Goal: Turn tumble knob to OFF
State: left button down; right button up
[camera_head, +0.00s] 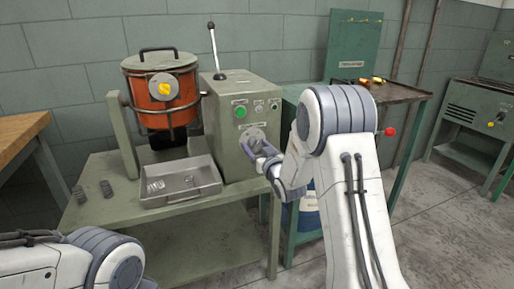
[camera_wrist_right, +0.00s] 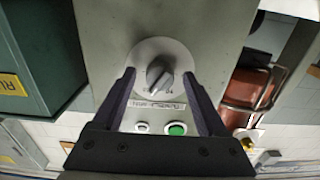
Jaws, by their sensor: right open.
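The tumble knob (camera_wrist_right: 160,74) is a grey knob with a raised grip bar on a round pale dial, on the front of a grey-green control box (camera_head: 225,150). In the right wrist view its bar is tilted, and the label strip below it is upside down and too small to read surely. In the head view the dial (camera_head: 252,135) is partly behind my right gripper (camera_head: 250,146). My right gripper is open, its fingers on either side of the knob in the wrist view, with gaps visible. My left arm shows at the lower left; its gripper is out of view.
A green button (camera_head: 240,111) and small controls sit above the dial. A lever (camera_head: 213,45) rises from the box top. An orange drum (camera_head: 160,95) and a metal tray (camera_head: 182,183) are left of the box; loose springs (camera_head: 93,190) lie nearby. A green bench (camera_head: 395,92) stands right.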

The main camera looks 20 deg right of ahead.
grip_shut()
jog(key=n+b, duration=0.4)
jog(key=n, duration=0.1)
jog(key=shift+d+f+n, duration=0.1)
jog(key=shift+f+n, duration=0.05)
jog(key=shift+n, duration=0.25)
jog(key=n+b, duration=1.5)
jog(key=shift+r+n+b, duration=0.25)
jog(key=shift+n+b, duration=1.25)
jog(key=shift+n, duration=0.1)
